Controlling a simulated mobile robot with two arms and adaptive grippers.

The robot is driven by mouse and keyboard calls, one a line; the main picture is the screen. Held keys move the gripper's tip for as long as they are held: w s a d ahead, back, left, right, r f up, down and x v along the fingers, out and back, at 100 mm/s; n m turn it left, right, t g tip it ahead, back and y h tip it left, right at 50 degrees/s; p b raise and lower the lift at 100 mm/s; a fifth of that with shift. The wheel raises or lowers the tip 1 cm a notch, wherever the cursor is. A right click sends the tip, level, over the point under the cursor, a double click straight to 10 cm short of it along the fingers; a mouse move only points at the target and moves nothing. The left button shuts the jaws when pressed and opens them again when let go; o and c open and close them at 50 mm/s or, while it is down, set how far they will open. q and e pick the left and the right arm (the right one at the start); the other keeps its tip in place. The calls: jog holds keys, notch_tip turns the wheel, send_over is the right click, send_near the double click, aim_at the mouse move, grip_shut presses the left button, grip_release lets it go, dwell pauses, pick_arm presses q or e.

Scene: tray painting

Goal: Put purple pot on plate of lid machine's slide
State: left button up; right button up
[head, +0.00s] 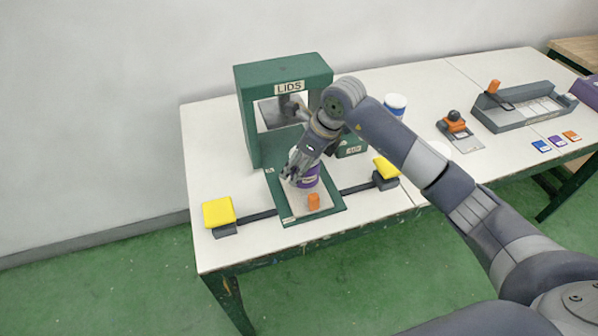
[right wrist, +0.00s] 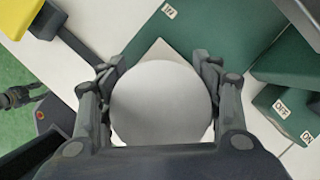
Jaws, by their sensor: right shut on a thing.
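The purple pot (head: 309,179) is a short purple cylinder with a white label, partly hidden by my gripper in the head view. Its round white top (right wrist: 160,100) fills the middle of the right wrist view. My right gripper (head: 299,177) is shut on the pot, with one finger on each side. The pot is upright over the pale plate (head: 292,207) of the green slide, in front of the lid machine (head: 247,115). A corner of the plate (right wrist: 158,52) shows beside the pot. Whether the pot touches the plate I cannot tell.
Yellow buttons (head: 218,212) (head: 386,167) stand left and right of the slide on dark bars. A blue-and-white tub (head: 395,105) and an orange-handled tool (head: 455,124) stand farther right.

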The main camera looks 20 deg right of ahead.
jog(key=shift+f, duration=1.6)
jog(key=shift+f, duration=0.2)
jog(key=o, duration=1.3)
jog(key=shift+o, duration=0.2)
jog(key=shift+r, duration=0.25)
jog(key=v, duration=1.2)
jog(key=shift+b, duration=0.3)
